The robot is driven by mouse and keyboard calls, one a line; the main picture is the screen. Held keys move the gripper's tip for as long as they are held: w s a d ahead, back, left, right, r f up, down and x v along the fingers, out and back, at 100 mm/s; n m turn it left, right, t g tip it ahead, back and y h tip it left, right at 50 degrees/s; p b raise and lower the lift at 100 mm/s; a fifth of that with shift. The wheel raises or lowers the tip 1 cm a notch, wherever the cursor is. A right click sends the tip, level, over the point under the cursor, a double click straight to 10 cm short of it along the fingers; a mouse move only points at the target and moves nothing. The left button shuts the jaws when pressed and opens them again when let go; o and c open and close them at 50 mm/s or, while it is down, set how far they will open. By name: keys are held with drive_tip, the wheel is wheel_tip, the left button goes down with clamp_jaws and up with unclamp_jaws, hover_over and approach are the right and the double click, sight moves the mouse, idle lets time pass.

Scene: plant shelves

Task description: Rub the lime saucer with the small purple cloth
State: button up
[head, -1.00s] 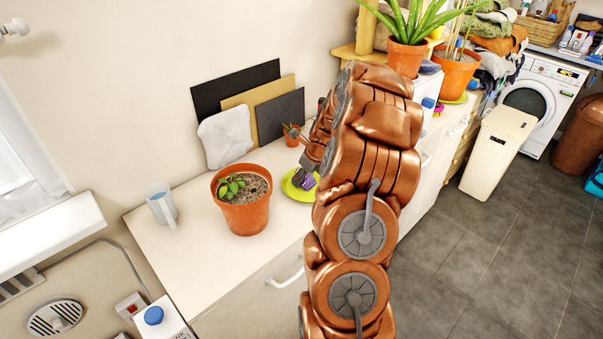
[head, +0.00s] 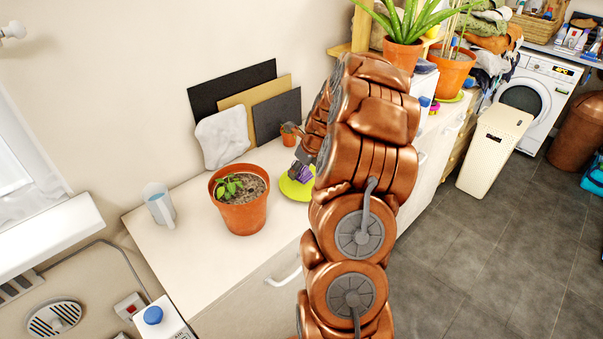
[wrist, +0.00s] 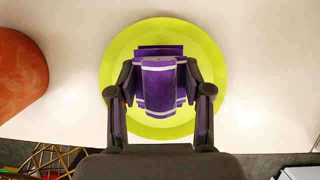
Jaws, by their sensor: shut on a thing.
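The lime saucer (wrist: 162,29) lies on the white counter and fills the middle of the wrist view; in the head view its left part (head: 290,189) shows beside my arm. The small purple cloth (wrist: 159,85), with white stripes, is over the saucer; it also shows in the head view (head: 299,172). My gripper (wrist: 159,96) is shut on the cloth, with a dark finger on each side of it. I cannot tell for certain whether the cloth touches the saucer. My arm hides the saucer's right side in the head view.
A terracotta pot with a seedling (head: 243,217) stands left of the saucer, and its edge shows in the wrist view (wrist: 14,75). A smaller pot (head: 289,135) stands behind. Boards (head: 276,115) lean on the wall.

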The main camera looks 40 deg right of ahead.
drive_tip(key=shift+d+r+p, duration=0.25)
drive_tip(key=shift+r+p, duration=0.1)
drive_tip(key=shift+r, duration=0.45)
drive_tip(key=shift+r+p, duration=0.85)
drive_tip(key=shift+r, duration=0.9)
drive_tip(key=shift+a+r, duration=0.1)
